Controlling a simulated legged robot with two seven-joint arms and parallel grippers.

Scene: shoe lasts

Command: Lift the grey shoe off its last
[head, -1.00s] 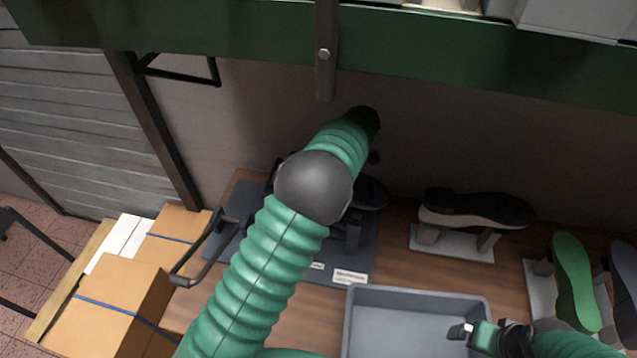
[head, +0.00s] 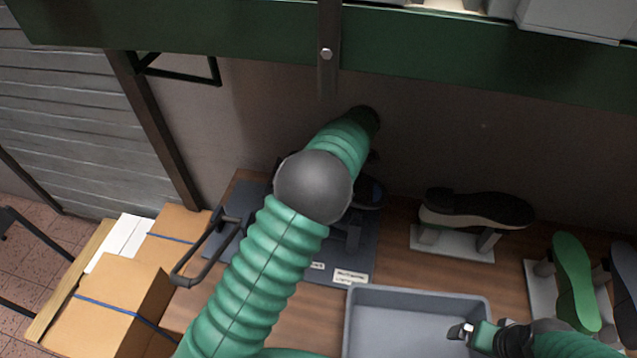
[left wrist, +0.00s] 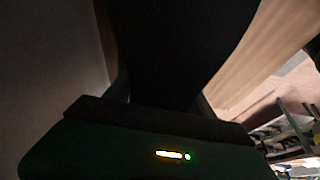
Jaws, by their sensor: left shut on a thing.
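The grey shoe (head: 371,192) is mostly hidden behind my left arm in the head view; a dark, rounded end shows to the right of the arm, above a dark base plate (head: 365,243) with labels. My left gripper is hidden in the head view. In the left wrist view my left gripper (left wrist: 160,100) is shut on a large dark thing (left wrist: 180,45), which appears to be the shoe, too dark for detail. The last cannot be made out. My right gripper (head: 460,331) is over the right side of the grey bin, apart from the shoes; its jaw gap is unclear.
A grey bin (head: 420,293) stands at the front. A black shoe on a stand (head: 475,210) and a green sole-like form (head: 574,280) are to its right. A bar handle (head: 205,252) and cardboard boxes (head: 115,290) are at left. A green beam (head: 200,40) crosses above.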

